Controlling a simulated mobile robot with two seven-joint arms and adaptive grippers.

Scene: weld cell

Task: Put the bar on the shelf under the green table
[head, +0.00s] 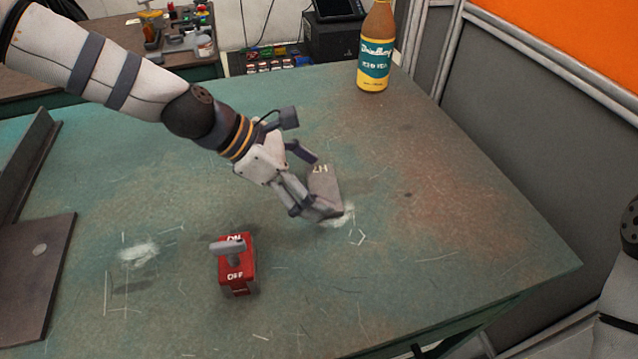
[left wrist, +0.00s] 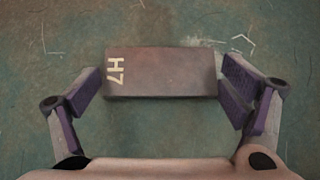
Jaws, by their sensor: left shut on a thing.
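The bar (head: 325,184) is a grey-brown block marked H7, on or just above the green table (head: 420,260) right of its middle. My left gripper (head: 308,184) reaches down to it from the upper left. In the left wrist view the bar (left wrist: 165,75) lies crosswise between the two fingers, one at each end, and my left gripper (left wrist: 162,78) is shut on it. Whether the bar still touches the table is hard to tell. The shelf under the table is hidden by the tabletop. My right gripper is out of view; only part of my right arm shows at the right edge.
A red ON/OFF switch box (head: 237,270) stands front and centre on the table. A bottle (head: 376,50) stands at the back right corner. A dark angled metal piece (head: 30,260) lies at the left. The right part of the tabletop is clear. A grey and orange panel wall (head: 540,110) runs along the right.

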